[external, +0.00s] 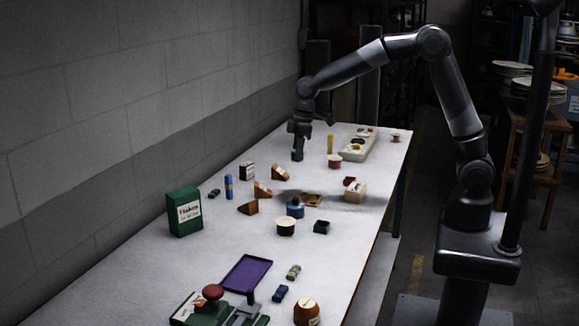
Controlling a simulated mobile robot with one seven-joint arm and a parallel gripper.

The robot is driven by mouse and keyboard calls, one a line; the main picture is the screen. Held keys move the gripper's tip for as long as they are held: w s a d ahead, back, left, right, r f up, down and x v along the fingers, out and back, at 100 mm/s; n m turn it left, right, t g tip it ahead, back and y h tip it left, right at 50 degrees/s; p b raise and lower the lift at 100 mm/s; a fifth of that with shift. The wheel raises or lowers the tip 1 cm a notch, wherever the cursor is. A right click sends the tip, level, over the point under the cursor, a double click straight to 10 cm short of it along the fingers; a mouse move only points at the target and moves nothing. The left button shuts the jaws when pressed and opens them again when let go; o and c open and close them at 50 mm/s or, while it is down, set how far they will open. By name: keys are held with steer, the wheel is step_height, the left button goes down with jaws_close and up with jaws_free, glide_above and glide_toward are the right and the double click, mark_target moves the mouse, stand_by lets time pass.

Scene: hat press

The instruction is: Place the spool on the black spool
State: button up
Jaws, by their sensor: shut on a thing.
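My gripper (298,155) points down above the far left part of the table. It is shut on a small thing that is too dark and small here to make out. A blue round piece with a dark top (295,208) stands mid-table. A pale round piece with a dark rim (286,227) stands just in front of it. A pink and white spool-like piece (334,161) and a small brown spool-like piece (396,138) stand farther back. I cannot tell which of these is the black spool.
A green box (184,211) stands at the left edge by the wall. Wooden wedges (263,190), a cream tray (358,147), a purple tray (246,273) and a green press-like device (215,310) are on the white table (210,245).

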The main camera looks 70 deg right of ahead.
steer(key=s+a+n, duration=0.3)
steer(key=s+a, duration=0.2)
steer(key=a, duration=0.5)
glide_above(284, 221)
steer(key=f, duration=0.6)
steer(key=shift+s+d, duration=0.2)
steer(key=shift+d, duration=0.2)
steer(key=shift+a+f, duration=0.2)
steer(key=shift+f, duration=1.9)
steer(key=shift+f, duration=0.1)
steer(key=o, duration=1)
steer(key=shift+c, duration=0.2)
step_height(284, 221, up, 12)
steer(key=s+d, duration=0.1)
steer(key=shift+s+d, duration=0.15)
steer(key=shift+d, duration=0.05)
